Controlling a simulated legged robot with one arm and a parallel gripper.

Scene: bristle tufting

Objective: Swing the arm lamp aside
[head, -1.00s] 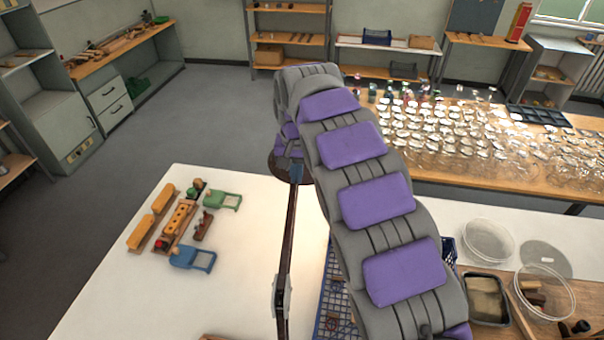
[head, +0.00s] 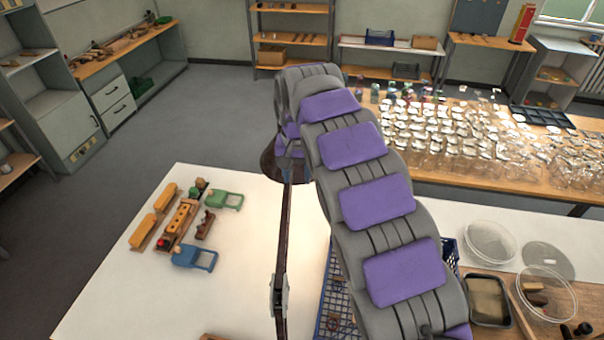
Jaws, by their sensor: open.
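The arm lamp has a dark round shade (head: 268,165) and a thin dark arm (head: 284,240) with a grey joint (head: 279,295), rising over the white table (head: 110,285). My grey and purple arm reaches forward just right of it and folds down at its far end. My gripper (head: 298,172) is at the shade, partly behind my own arm. It is open, with its fingers hardly distinguishable. The right part of the shade is covered by my arm, and I cannot tell whether gripper and lamp touch.
A blue basket (head: 333,300) is beneath my arm; clear dishes (head: 489,241) and a dark tray (head: 488,300) stand right. Many glasses (head: 450,135) cover the bench behind. The table's front left is clear.

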